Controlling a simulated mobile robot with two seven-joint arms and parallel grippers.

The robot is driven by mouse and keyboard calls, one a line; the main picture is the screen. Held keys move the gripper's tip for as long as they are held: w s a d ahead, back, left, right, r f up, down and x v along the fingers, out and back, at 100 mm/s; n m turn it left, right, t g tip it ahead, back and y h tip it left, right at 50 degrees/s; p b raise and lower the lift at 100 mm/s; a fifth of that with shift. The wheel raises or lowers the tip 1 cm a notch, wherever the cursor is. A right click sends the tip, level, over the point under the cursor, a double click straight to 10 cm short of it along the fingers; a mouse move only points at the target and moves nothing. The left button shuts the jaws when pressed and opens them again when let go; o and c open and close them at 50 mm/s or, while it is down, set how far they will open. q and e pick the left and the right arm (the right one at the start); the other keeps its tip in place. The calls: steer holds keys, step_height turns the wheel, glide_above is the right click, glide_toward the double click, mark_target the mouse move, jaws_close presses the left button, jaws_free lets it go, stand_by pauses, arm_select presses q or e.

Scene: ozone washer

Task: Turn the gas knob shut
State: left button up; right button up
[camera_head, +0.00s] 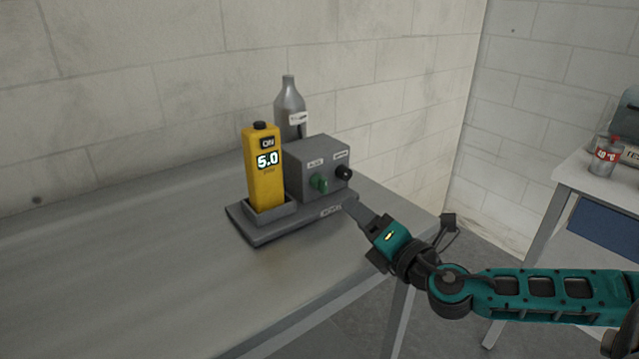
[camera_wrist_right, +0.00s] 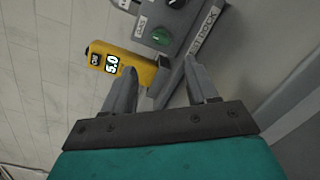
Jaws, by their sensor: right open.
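The green gas knob (camera_head: 319,184) is on the front of a grey control box (camera_head: 318,158); it also shows in the right wrist view (camera_wrist_right: 161,37) beside a GAS label. My right gripper (camera_head: 353,207) is just in front of and below the box, to the right of the green knob. In the right wrist view my right gripper (camera_wrist_right: 158,66) has its fingers apart with nothing held between them. The green knob lies beyond the fingertips, not touched. My left gripper is not in view.
A black knob (camera_head: 344,172) sits right of the green one. A yellow meter (camera_head: 264,178) reading 5.0 and ON stands in the dock base (camera_head: 265,229). A grey bottle (camera_head: 290,103) stands behind. The grey table (camera_head: 120,262) is clear at left.

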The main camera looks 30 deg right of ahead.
mark_target(325, 188)
steer(key=shift+w+p, duration=0.45)
steer(key=shift+w, duration=5.7)
steer(key=c, duration=0.9)
